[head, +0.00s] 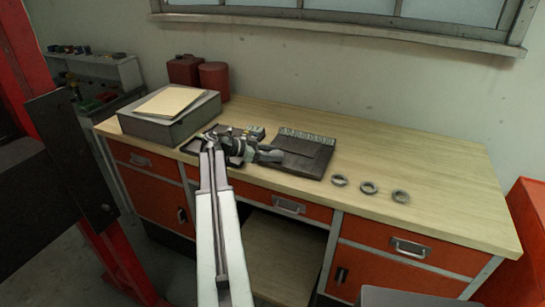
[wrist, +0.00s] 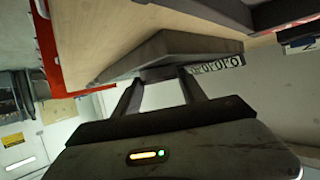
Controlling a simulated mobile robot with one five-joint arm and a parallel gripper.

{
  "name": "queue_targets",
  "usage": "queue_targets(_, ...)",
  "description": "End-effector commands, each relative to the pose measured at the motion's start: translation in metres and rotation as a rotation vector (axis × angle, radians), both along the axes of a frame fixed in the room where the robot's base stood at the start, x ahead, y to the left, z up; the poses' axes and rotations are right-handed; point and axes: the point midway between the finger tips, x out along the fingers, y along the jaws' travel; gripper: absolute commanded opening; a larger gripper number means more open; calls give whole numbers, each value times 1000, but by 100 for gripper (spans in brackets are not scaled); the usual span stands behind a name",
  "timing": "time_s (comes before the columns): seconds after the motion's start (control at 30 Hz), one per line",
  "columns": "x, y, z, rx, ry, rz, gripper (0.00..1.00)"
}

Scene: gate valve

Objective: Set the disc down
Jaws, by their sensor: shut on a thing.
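My gripper (wrist: 160,90) is shut on a dark piece, the disc (wrist: 160,72), between its fingertips in the wrist view. A broad grey slab lies directly beyond the fingers; I cannot tell where the disc ends and the slab begins. In the head view, my gripper (head: 266,154) is low over the front of the bench, at the left side of a dark board (head: 308,158). The disc is hard to make out there. I cannot tell whether it touches the board or hangs just above it.
The wooden bench (head: 420,165) carries a grey box (head: 150,122) with papers at left and red canisters (head: 213,80) behind. A pale strip (head: 307,137) runs along the board's back edge. Three metal rings (head: 369,187) lie to the right. The bench's right side is clear.

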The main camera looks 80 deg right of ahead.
Motion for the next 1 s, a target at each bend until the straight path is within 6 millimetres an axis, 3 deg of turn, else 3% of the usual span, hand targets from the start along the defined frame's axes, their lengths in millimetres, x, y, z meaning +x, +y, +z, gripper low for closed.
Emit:
queue_targets(0.13,-1,0,-4,0,1,-1,0)
queue_targets(0.17,-1,0,-4,0,0,-1,51)
queue_targets(0.23,-1,0,-2,0,0,-1,70)
queue_targets(0.63,1,1,5,0,0,-2,70)
queue_targets(1.0,67,45,40,0,0,0,70)
